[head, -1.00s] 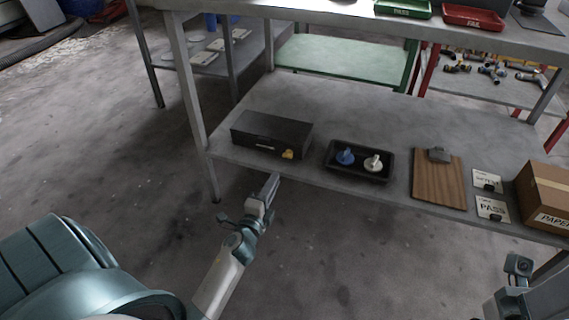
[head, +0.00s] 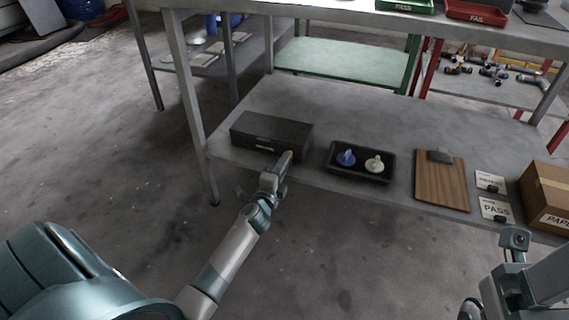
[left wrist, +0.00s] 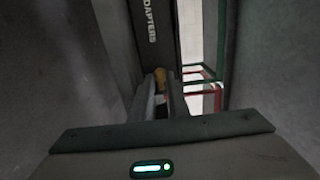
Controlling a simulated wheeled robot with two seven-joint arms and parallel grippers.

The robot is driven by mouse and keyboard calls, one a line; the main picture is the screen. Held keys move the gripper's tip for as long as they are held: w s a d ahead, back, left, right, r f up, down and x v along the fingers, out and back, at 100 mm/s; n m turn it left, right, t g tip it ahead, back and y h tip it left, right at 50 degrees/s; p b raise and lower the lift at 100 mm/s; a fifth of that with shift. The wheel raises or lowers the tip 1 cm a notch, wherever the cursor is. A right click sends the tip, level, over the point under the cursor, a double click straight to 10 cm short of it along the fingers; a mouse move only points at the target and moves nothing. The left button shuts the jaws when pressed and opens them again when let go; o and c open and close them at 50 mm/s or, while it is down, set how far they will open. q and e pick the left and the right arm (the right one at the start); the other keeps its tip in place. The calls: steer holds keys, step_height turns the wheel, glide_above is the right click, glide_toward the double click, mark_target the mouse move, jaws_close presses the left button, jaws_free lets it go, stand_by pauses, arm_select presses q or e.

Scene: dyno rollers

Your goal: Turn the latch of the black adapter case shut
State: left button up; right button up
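The black adapter case (head: 270,128) sits at the left front of the lower shelf. In the left wrist view its dark face (left wrist: 155,25) shows the word ADAPTERS. My left gripper (head: 285,160) is at the case's front edge and hides most of the latch in the head view. In the left wrist view the yellow latch (left wrist: 159,74) shows at the fingertips, between the two fingers, which stand apart. Whether they touch it I cannot tell. My right gripper (head: 515,240) is at the lower right, away from the case; its fingers are not clear.
A black tray (head: 334,165) with a blue and a white part lies right of the case. Farther right are a clipboard (head: 440,185), PASS card (head: 495,209) and cardboard box (head: 548,190). A table leg (head: 192,105) stands left of the case.

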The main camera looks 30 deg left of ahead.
arm_select(q)
jaws_close()
